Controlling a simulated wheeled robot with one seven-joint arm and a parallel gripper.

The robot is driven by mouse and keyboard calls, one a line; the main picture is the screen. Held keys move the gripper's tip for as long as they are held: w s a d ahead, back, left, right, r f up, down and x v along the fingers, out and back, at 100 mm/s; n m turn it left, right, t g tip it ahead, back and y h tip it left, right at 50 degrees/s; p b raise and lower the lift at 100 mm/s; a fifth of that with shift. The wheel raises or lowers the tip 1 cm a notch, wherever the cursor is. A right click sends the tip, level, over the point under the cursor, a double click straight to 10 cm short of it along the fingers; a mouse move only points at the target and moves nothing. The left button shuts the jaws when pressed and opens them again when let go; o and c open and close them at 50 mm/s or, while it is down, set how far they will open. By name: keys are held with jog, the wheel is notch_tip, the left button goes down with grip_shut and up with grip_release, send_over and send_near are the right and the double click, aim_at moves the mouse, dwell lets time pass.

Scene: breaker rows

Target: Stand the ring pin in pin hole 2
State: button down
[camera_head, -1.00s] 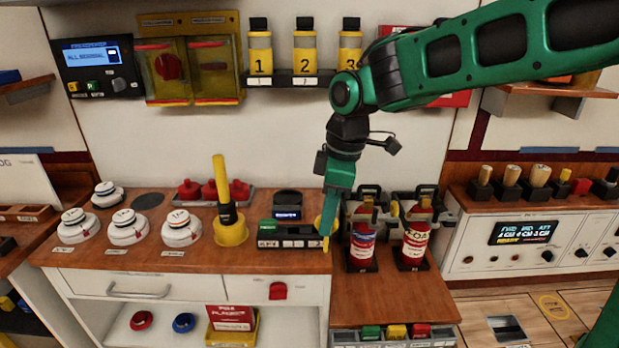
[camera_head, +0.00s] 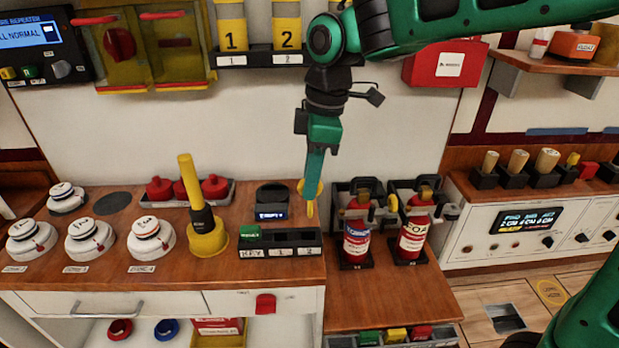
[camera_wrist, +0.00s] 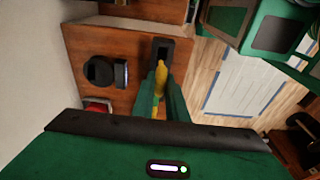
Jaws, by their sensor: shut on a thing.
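The yellow ring pin (camera_head: 310,208) is held in my gripper (camera_head: 313,190), upright with its tip down. In the wrist view the pin (camera_wrist: 161,78) shows between the two green fingers (camera_wrist: 162,100). The black pin block (camera_head: 281,236) sits on the wooden counter, with plates marked KEY, 1 and 2 along its front. Pin hole 2 is at its right end, above the "2" plate (camera_head: 308,251). The pin's tip is over or just behind that end; I cannot tell whether it touches. A green tag piece (camera_head: 250,232) sits at the KEY end.
A round black device (camera_head: 272,200) stands just behind the block. A yellow plunger-like tool (camera_head: 207,238) stands at left, near several white detectors (camera_head: 90,238). Two red extinguishers (camera_head: 357,240) (camera_head: 415,235) stand close at right. A red tray group (camera_head: 190,190) is behind.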

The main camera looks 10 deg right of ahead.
aim_at(309, 216)
jog(key=shift+a, duration=0.15)
jog(key=shift+s+f, duration=0.1)
jog(key=shift+f, duration=2.9)
jog(key=shift+f, duration=1.45)
jog(key=c, duration=1.7)
grip_release()
jog(key=r, duration=0.3)
jog(key=d+r, duration=0.1)
jog(key=r, duration=0.6)
jog(key=shift+d+r, duration=0.35)
